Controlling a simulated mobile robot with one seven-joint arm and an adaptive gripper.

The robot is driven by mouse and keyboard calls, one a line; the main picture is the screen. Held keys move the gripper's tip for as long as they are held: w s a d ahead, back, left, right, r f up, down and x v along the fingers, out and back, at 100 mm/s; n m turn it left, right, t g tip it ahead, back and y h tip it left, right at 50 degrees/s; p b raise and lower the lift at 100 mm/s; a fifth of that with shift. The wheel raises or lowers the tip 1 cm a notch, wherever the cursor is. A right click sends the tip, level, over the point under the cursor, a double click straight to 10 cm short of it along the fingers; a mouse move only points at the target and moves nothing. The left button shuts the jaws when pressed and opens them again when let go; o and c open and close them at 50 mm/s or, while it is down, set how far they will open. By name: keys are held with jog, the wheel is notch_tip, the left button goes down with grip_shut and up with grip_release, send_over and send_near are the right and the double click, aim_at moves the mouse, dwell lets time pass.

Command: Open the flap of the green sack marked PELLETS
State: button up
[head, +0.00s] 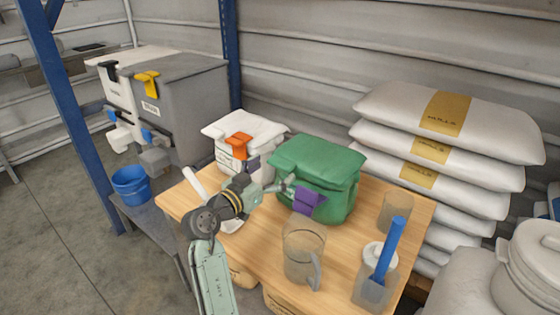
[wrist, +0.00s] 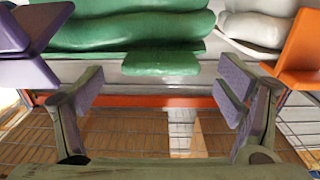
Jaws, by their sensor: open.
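The green sack (head: 318,170) stands on the wooden table with its top flap folded over and a purple clip (head: 308,200) at its front. I can read no marking on it. My gripper (head: 270,176) is open and empty, close to the sack's left front, left of the purple clip. In the wrist view, the green sack (wrist: 130,25) fills the upper left, and a green tab (wrist: 160,63) shows beyond the space between my open fingers (wrist: 160,95). The purple clip (wrist: 22,45) is at the far left there, outside the fingers.
A white sack (head: 240,130) with an orange clip (head: 238,146) stands left of the green sack. A clear jug (head: 303,250), a blue scoop (head: 388,250) in a container and a beaker (head: 394,213) stand on the table (head: 345,240). Stacked sacks (head: 450,115) lie behind at right.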

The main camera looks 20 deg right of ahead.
aim_at(277, 166)
jog(key=shift+p+x, duration=0.3)
jog(key=shift+x, duration=1.5)
jog(key=shift+c, duration=0.4)
jog(key=c, duration=1.6)
jog(key=shift+r, duration=0.1)
